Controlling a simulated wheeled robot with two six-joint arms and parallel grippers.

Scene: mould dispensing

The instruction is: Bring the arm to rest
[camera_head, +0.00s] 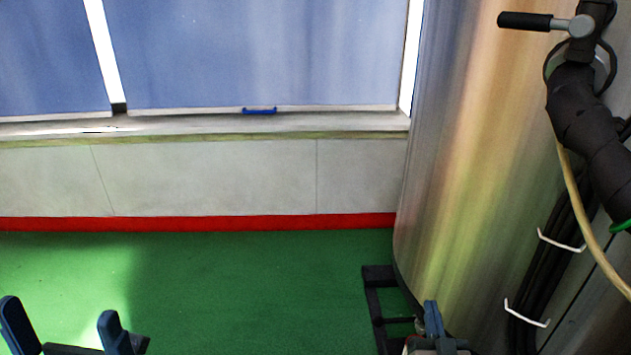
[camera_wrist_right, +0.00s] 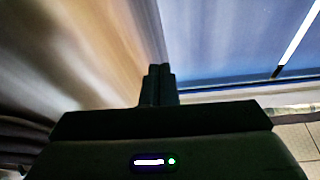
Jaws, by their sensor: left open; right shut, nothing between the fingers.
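My left gripper (camera_head: 66,325) shows at the bottom left of the head view. Its two dark blue fingers stand wide apart with nothing between them. My right gripper (camera_head: 433,318) shows at the bottom edge of the head view, in front of the foot of the large metal tank (camera_head: 470,180). Its fingers are together and hold nothing. In the right wrist view the closed fingers (camera_wrist_right: 158,85) point up at the middle, with the blurred tank on the left and the blue window blind (camera_wrist_right: 225,40) on the right.
A dark pipe with a black-handled valve (camera_head: 545,22) runs down the tank's right side, with a pale hose and cables. A black frame (camera_head: 377,300) stands on the floor by the tank. The green floor (camera_head: 230,280) is clear up to the red-edged wall (camera_head: 220,180).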

